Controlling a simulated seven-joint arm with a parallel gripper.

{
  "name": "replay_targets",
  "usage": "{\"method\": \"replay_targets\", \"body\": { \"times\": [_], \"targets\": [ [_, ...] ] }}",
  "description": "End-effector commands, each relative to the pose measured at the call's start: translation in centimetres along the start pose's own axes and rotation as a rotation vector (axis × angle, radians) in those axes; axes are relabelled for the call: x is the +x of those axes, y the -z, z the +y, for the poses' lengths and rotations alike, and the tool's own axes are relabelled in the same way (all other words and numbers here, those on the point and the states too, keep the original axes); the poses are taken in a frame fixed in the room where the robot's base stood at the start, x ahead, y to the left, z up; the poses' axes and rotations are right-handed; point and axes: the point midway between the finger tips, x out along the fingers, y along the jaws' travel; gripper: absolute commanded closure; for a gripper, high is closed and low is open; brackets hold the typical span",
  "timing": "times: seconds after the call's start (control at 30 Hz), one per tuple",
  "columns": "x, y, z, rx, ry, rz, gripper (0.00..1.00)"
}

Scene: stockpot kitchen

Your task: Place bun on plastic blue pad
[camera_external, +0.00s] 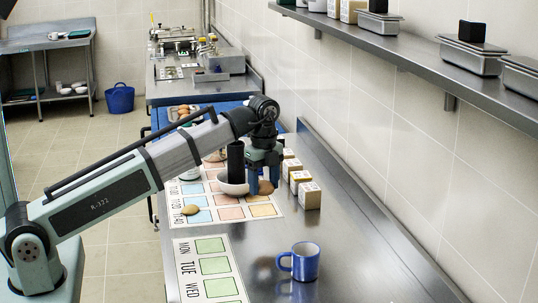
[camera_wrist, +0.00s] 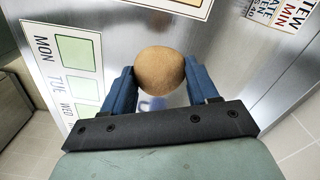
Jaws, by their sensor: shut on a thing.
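A round brown bun (camera_wrist: 160,72) sits between the two blue fingers of my gripper (camera_wrist: 160,80) in the wrist view, with a finger against each side. In the external view, my gripper (camera_external: 266,175) points down over the steel counter, and the bun (camera_external: 266,187) shows between its fingers. It is beside a white bowl, and I cannot tell whether it touches the counter. A flat blue surface (camera_external: 222,106) lies farther back, beyond my arm. I cannot tell whether it is the blue pad.
A white bowl (camera_external: 232,185) is left of my gripper, with a dark cylinder above it. Several small boxes (camera_external: 308,196) stand to the right. A blue mug (camera_external: 305,262) and a weekday sheet (camera_external: 181,246) are nearer the camera. The counter between the mug and boxes is clear.

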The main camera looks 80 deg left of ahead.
Motion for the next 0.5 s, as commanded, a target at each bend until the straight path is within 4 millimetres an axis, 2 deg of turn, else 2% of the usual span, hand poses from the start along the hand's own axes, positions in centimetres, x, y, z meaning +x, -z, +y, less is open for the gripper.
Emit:
{"method": "replay_targets", "body": {
  "times": [0.03, 0.1, 0.27, 0.5],
  "targets": [
    [-0.4, -1.5, -2.1, 0.001, 0.0, 0.0, 0.71],
    [-0.7, -3.6, -4.0, 0.01, -0.001, 0.0, 0.71],
    [-1.4, -8.7, -8.1, 0.032, -0.001, 0.0, 0.71],
    [-2.2, -17.4, -13.4, 0.065, 0.0, 0.0, 0.71]
  ]
}}
